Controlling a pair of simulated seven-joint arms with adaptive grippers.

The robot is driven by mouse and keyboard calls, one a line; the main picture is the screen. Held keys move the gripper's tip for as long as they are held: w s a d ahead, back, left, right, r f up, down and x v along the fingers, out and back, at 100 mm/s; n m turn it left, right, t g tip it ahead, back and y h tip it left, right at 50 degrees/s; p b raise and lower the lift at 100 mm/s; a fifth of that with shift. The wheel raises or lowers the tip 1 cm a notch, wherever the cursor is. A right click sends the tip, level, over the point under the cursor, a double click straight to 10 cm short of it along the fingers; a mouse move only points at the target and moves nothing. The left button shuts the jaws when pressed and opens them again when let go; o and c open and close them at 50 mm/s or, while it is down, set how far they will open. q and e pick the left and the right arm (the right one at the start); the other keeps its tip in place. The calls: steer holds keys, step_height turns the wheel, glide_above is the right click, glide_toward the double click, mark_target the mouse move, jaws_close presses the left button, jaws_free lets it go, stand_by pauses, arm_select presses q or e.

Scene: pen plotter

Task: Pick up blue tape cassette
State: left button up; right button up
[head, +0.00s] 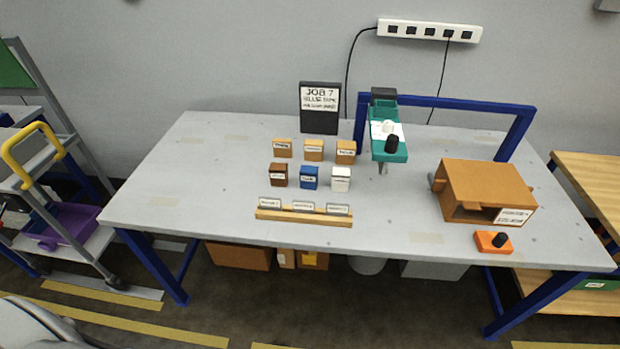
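The blue tape cassette (309,178) stands on the grey table in the middle of the front row of small boxes. It has a white label on its upper front. A brown cassette (279,175) stands to its left and a white cassette (340,179) to its right, each with a small gap. Neither of my grippers is in the head view, and nothing touches the blue cassette.
Several tan boxes (313,150) stand behind the cassettes. A wooden rail with label cards (303,217) lies in front. A black job sign (320,107), a teal plotter head (388,143), a brown open box (484,189) and an orange knob unit (493,242) are also on the table (200,215). Its left side is clear.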

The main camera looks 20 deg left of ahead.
stand_by(0.4)
arm_select(q)
steer(key=o, duration=0.8)
step_height(320, 180, up, 64)
steer(key=r+m+t+y, duration=0.1)
steer(key=m+t, duration=1.1)
steer(key=m, duration=1.9)
glide_above(308, 171)
steer(key=s+d, duration=0.2)
steer(key=s, duration=1.2)
steer(key=x, duration=1.1)
steer(key=a+x, duration=0.1)
steer(key=x, duration=0.5)
steer(key=shift+w+f, duration=0.2)
steer(key=shift+f, duration=0.05)
